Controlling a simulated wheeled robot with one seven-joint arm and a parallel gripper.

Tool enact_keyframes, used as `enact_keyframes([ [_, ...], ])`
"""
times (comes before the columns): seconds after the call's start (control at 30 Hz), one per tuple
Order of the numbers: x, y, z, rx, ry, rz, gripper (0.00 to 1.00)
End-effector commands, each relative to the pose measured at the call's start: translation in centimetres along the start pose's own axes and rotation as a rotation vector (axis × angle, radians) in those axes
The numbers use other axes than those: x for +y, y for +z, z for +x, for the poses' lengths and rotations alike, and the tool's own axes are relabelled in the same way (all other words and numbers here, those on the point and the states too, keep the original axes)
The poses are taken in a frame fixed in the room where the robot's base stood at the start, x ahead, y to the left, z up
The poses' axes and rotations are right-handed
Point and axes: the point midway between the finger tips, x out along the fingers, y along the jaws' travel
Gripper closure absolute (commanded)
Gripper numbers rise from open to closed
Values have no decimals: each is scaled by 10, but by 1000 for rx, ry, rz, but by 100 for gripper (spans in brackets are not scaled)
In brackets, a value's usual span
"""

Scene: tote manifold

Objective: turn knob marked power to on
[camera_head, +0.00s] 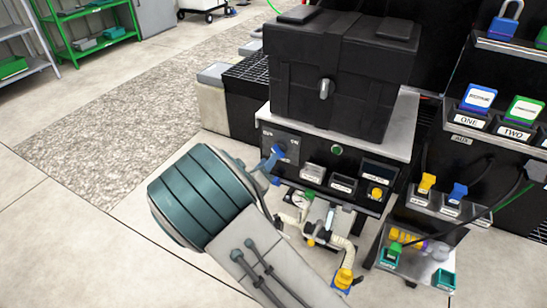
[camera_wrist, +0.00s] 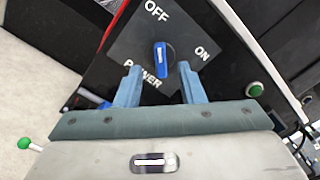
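The power knob (camera_wrist: 162,57) is a blue dial with a white line. It sits on a dark plate (camera_wrist: 125,48) lettered OFF, ON and POWER. In the wrist view its white line runs roughly up and down, its upper end nearer OFF than ON. My gripper (camera_wrist: 160,72) is open, with its blue fingers on either side of the knob's lower part. I cannot tell whether they touch it.
A green button (camera_head: 337,150) sits right of the plate. A black case (camera_head: 340,75) stands on top of the unit. Hoses and fittings (camera_head: 325,222) are below the panel, near my arm. A rack with bins marked ONE and TWO (camera_head: 490,128) is at the right. Open floor (camera_head: 60,220) lies left.

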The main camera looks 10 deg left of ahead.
Motion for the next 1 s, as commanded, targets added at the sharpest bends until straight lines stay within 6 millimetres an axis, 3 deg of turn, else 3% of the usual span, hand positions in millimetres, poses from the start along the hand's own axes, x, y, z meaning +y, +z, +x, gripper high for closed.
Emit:
enact_keyframes([
  [0.23,0,-1,35,1,-1,0,65],
  [0.63,0,0,43,1,0,1,65],
  [0.77,0,0,43,1,0,1,98],
  [1.0,0,0,43,2,0,5,100],
])
